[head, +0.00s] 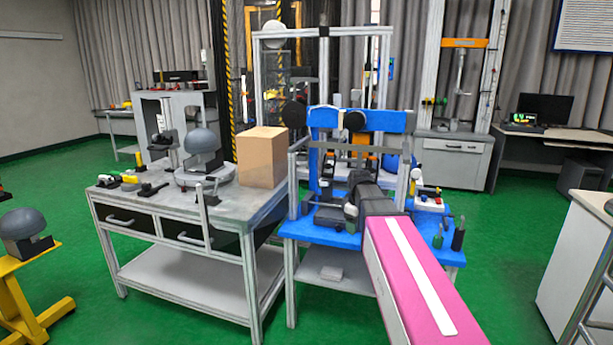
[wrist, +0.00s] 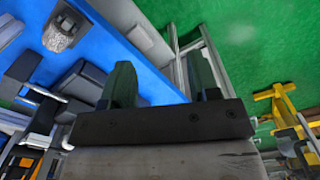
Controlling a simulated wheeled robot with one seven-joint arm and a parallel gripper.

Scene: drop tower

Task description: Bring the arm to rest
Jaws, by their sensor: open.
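My pink arm with a white stripe (head: 415,280) reaches from the lower right of the head view up to the blue drop-tower table (head: 330,237). Its dark wrist end is above that table, and the gripper itself is hard to make out there. In the wrist view, the two dark green fingers of my gripper (wrist: 161,80) stand apart with nothing between them. The blue table top (wrist: 110,45) and a metal frame show beyond the fingers. Whether any part of the gripper touches the rig cannot be told.
A grey workbench (head: 130,203) to the left carries a cardboard box (head: 262,157), a grey dome headform (head: 201,141) and small tools. A yellow stand (head: 30,290) is at far left. A white cabinet (head: 580,255) is at right. Green floor is open between.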

